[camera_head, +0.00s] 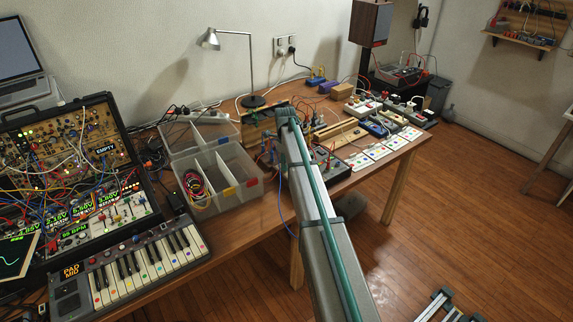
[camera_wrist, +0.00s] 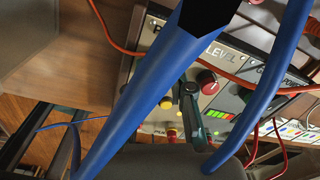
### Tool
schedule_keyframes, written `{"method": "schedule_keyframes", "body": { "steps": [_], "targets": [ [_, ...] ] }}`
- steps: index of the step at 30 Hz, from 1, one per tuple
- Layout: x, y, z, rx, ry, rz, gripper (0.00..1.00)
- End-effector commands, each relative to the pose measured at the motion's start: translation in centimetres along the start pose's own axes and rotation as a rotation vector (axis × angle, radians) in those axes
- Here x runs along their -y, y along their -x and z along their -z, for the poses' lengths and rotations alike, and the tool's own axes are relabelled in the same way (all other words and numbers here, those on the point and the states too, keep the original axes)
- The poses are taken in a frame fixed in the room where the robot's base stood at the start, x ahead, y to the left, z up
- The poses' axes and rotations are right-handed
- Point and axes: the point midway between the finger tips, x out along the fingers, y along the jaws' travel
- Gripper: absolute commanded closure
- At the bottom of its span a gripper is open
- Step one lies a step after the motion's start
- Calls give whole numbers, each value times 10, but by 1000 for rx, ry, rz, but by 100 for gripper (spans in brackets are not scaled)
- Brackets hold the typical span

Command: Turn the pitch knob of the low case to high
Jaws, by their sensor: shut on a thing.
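The low case (camera_head: 334,170) stands near the front edge of the bench in the head view, partly behind my arm. In the wrist view its panel (camera_wrist: 241,58) fills the middle, tilted. The word LEVEL shows by a red knob (camera_wrist: 207,82); the other label, starting with P, is cut off by a blue cable (camera_wrist: 160,72). My gripper (camera_wrist: 184,91) reaches down to the panel left of the red knob and is shut on what appears to be the pitch knob. That knob is hidden by the fingers and cable, so its setting cannot be read. The head view does not show my fingertips.
Blue and red cables cross close in front of the wrist camera. Small yellow and red knobs and a lit bar of lights sit on the panel. A clear divided box (camera_head: 226,193) and a keyboard (camera_head: 130,268) stand left of my arm. Colored cards (camera_head: 376,151) lie right.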

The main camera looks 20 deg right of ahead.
Motion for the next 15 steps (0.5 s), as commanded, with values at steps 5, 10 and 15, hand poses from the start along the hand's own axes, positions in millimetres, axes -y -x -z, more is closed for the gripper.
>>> {"method": "schedule_keyframes", "body": {
  "steps": [5, 10, 15],
  "targets": [
    [0, -1, 0, -5, -130, 0, 100],
    [0, -1, 0, -8, -221, 0, 100],
    [0, 0, 0, -10, -275, 0, 100]
  ]
}}
